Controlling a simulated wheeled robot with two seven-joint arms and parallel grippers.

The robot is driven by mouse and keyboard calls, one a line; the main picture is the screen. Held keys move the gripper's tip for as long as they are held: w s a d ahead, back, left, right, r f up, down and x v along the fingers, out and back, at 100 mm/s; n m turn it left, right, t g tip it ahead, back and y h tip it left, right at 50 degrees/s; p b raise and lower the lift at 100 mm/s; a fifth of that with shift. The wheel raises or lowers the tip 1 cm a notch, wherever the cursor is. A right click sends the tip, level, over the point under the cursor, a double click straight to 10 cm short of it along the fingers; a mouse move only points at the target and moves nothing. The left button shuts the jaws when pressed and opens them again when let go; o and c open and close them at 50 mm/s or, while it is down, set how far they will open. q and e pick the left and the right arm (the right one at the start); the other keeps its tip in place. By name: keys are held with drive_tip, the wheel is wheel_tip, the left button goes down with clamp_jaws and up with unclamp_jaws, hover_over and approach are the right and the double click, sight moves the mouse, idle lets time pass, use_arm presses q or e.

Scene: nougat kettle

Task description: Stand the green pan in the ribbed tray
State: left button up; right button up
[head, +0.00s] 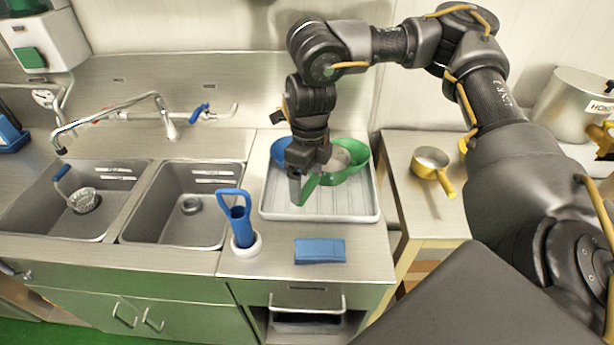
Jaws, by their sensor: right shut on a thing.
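The green pan (351,170) is over the ribbed tray (356,218), a white tray on the steel counter right of the sinks. Its bowl is at the back right of the tray, tilted. My right gripper (300,190) is shut on its green handle, above the tray's middle. I cannot tell whether the pan touches the tray. A blue pan (281,149) is in the tray behind the gripper, partly hidden by it. My left gripper is not in view.
A blue-handled tool in a white holder (245,247) and a folded blue cloth (320,250) are in front of the tray. A yellow pan (433,163) sits on the right side table (402,145). Two sinks (180,233) lie left.

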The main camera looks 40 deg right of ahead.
sight(307, 185)
wheel_tip(307, 185, down, 4)
drive_tip(key=b, duration=0.3)
wheel_tip(307, 185, down, 5)
drive_tip(key=b, duration=0.4)
drive_tip(key=shift+f, duration=0.1)
drive_tip(key=shift+f+b, duration=0.35)
drive_tip(key=shift+f, duration=0.1)
drive_tip(key=o, duration=1)
drive_tip(key=shift+c, duration=0.2)
drive_tip(key=r, duration=1.1)
drive_tip(key=shift+w+d, duration=0.15)
drive_tip(key=shift+d, duration=0.1)
drive_tip(key=shift+f, duration=0.15)
